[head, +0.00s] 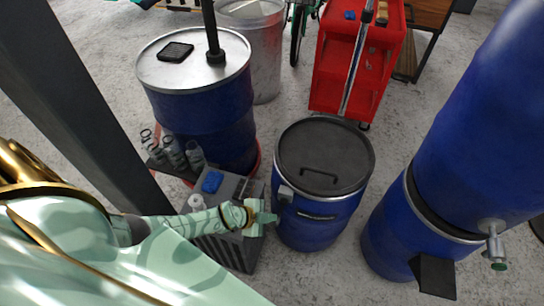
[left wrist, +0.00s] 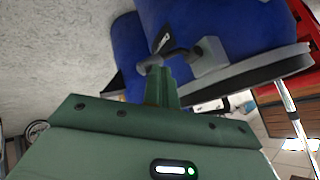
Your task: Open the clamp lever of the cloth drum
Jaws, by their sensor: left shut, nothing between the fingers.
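The cloth drum appears to be the small blue drum (head: 308,230) with a dark lid (head: 325,150) and lid handle, in the middle of the head view. A grey bracket (head: 285,193) sits at its left rim, and it also shows in the left wrist view (left wrist: 208,56). A dark lever-like bar (left wrist: 177,51) runs out from the bracket there. My left gripper (head: 264,217) is shut and empty, close beside the drum's left side. Its green fingers (left wrist: 160,85) point toward the bar; I cannot tell whether they touch it. My right gripper is not in view.
A grey box (head: 228,245) with a blue item on top stands under my left gripper. A larger blue drum (head: 205,115) stands behind left. Stacked blue drums (head: 390,230) with a tap (head: 495,245) stand right. A red cart (head: 355,75) stands behind. Floor shows between them.

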